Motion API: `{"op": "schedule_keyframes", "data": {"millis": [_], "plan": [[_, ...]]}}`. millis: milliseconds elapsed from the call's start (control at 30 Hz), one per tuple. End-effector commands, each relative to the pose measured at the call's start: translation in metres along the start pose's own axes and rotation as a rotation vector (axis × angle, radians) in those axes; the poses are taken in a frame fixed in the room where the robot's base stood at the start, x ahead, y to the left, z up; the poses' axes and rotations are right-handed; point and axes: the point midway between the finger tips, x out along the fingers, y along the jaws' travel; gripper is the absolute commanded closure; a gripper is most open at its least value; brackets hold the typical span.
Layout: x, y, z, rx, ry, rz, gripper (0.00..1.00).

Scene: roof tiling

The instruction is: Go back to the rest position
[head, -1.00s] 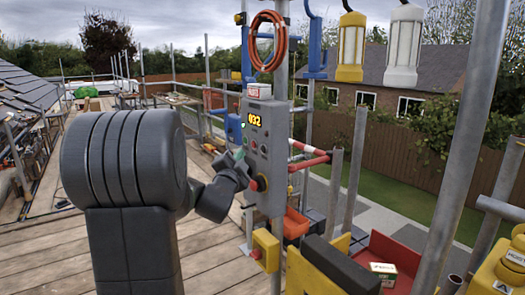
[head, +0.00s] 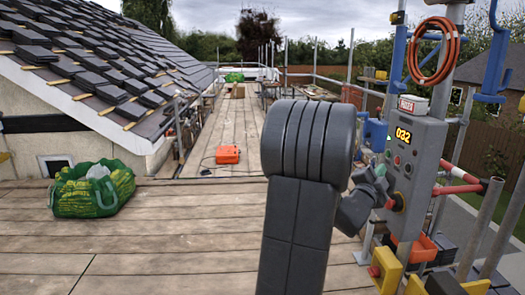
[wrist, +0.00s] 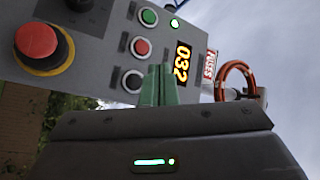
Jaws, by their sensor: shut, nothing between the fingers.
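My gripper (head: 379,172) is at the grey control box (head: 418,160) on the right of the head view, close to its buttons. In the wrist view the green fingertips (wrist: 158,85) are together, with nothing between them. The box panel (wrist: 95,35) stands behind them, with a red mushroom knob (wrist: 40,45) on a yellow ring, green and red buttons, and a lit display reading 032 (wrist: 182,62). I cannot tell whether the fingertips touch the panel. My arm stands bent in the middle of the head view and hides part of the deck.
A green bag (head: 92,188) lies on the wooden deck (head: 150,240) at the left. An orange case (head: 228,154) lies farther back. A tiled roof (head: 90,65) rises at the left. An orange cable coil (head: 433,52) and poles stand at the right. The deck's left front is clear.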

Motion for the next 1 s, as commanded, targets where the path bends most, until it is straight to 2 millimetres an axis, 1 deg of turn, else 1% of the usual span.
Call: {"op": "schedule_keyframes", "data": {"millis": [33,200,433,767,867,1000], "plan": [[-0.007,-0.003,0.007,0.002,-0.002,-0.003,1.0],[-0.02,-0.013,0.015,0.001,0.0,-0.002,1.0],[-0.026,-0.017,0.019,-0.001,0.0,0.0,1.0],[-0.024,-0.016,0.018,0.0,0.0,0.001,1.0],[-0.018,-0.011,0.012,0.0,0.003,0.002,1.0],[-0.003,-0.001,0.001,-0.003,0.003,0.004,1.0]]}}
